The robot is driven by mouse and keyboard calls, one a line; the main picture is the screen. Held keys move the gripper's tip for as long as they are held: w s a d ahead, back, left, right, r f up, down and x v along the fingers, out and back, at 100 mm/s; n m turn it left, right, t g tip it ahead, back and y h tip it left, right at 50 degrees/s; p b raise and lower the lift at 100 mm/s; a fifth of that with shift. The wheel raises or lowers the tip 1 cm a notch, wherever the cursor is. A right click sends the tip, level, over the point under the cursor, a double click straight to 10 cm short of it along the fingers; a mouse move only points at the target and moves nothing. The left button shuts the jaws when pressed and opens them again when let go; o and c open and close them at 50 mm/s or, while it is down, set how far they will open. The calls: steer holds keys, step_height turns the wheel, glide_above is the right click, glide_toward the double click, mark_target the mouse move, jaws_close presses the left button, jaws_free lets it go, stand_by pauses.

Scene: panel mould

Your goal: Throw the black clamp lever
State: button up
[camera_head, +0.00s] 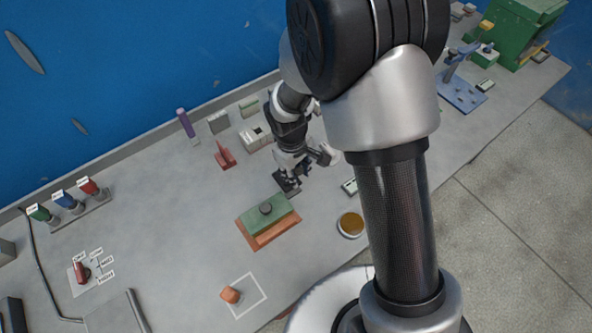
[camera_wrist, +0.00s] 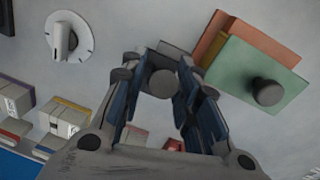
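A dark clamp (camera_head: 287,184) stands on the grey bench, just behind the green block, directly under my gripper (camera_head: 292,168). In the wrist view my gripper (camera_wrist: 158,84) has its two fingers spread. A round dark grey end (camera_wrist: 162,83), apparently that of the clamp lever, sits between them. I cannot tell whether either finger touches it. Part of the clamp is hidden behind the fingers. The green block (camera_head: 268,217) with a black knob lies on an orange-brown block (camera_head: 262,240); the green block also shows in the wrist view (camera_wrist: 240,73).
A white dial (camera_wrist: 62,40) is at the upper left in the wrist view. An amber dish (camera_head: 350,224) is right of the blocks. A red piece (camera_head: 224,155) and small boxes (camera_head: 256,139) stand at the back.

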jaws_close()
stand_by(0.5)
steer(key=w+a+r+g+h+p, duration=0.1)
steer(key=p, duration=0.2)
steer(key=shift+w, duration=0.15)
steer(key=shift+w+a+g+h+p, duration=0.3)
steer(key=shift+w+g+p, duration=0.15)
steer(key=shift+g, duration=0.1)
steer(key=shift+w+a+g+h+p, duration=0.3)
steer(key=shift+w+g, duration=0.15)
steer(key=shift+g, duration=0.1)
steer(key=w+g+h+b, duration=0.1)
steer(key=w+a+g+h+b, duration=0.1)
steer(key=b, duration=0.1)
steer(key=w+a+g+b, duration=0.1)
steer(key=b, duration=0.1)
steer(key=shift+w+f+g+h, duration=0.1)
steer(key=shift+f+g+h, duration=0.15)
steer(key=shift+g+h, duration=0.15)
steer(key=shift+a+b, duration=0.1)
steer(key=shift+b, duration=0.25)
steer(key=shift+w+r, duration=0.1)
